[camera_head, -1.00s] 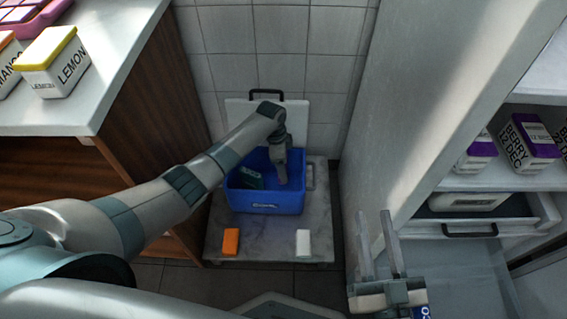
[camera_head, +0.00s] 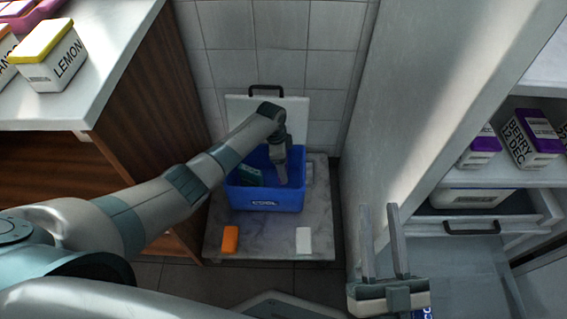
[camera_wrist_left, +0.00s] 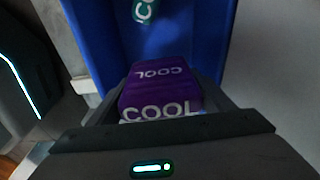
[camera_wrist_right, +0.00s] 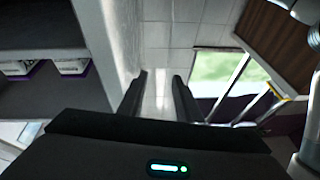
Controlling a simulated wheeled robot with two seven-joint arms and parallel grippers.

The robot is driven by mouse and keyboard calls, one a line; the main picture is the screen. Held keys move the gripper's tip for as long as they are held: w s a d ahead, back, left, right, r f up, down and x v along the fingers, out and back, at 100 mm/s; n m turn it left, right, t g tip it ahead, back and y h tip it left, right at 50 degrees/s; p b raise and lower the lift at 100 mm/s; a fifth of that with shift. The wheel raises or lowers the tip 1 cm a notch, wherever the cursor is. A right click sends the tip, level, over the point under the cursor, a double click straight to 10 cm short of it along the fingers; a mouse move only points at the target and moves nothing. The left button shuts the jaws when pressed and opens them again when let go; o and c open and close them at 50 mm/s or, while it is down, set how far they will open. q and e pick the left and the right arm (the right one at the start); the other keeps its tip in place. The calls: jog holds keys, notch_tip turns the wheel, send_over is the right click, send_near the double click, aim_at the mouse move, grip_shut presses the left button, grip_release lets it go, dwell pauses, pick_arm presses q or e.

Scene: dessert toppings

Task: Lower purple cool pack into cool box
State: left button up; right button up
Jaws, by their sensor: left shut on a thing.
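The purple cool pack (camera_wrist_left: 160,90), marked COOL, is between the fingers of my left gripper (camera_wrist_left: 165,85) in the left wrist view. In the head view my left gripper (camera_head: 282,172) reaches down inside the blue cool box (camera_head: 266,200); the purple pack is mostly hidden there. A teal cool pack (camera_head: 250,176) lies at the left in the box and shows in the left wrist view (camera_wrist_left: 145,10) too. I cannot tell whether the purple pack touches the box floor. My right gripper (camera_head: 384,220) is open and empty, in front of the tall pale cabinet.
The box stands on a grey slab with an orange block (camera_head: 230,239) and a white block (camera_head: 303,240) in front. A wooden counter (camera_head: 135,110) bounds the left. The cabinet at right has berry tubs (camera_head: 530,140) and an open drawer (camera_head: 480,222).

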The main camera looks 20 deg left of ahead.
pick_arm(q)
jog(key=shift+f+b, duration=0.55)
jog(key=shift+f, duration=0.6)
jog(key=shift+f+b, duration=0.3)
jog(key=shift+b, duration=0.15)
jog(key=shift+f, duration=0.3)
jog(key=shift+f+b, duration=0.45)
jog(key=shift+b, duration=0.1)
pick_arm(e)
notch_tip(320, 180, up, 8)
jog(key=s+d+t+y, duration=0.1)
jog(key=d+t, duration=0.1)
jog(key=t, duration=0.3)
jog(key=shift+s+d, duration=0.25)
jog(key=shift+d, duration=0.05)
jog(key=shift+f, duration=0.1)
jog(key=shift+s+f, duration=0.1)
jog(key=shift+f, duration=0.1)
pick_arm(q)
jog(key=shift+f+b, duration=1.85)
jog(key=shift+f, duration=0.7)
pick_arm(e)
jog(key=shift+f, duration=1.8)
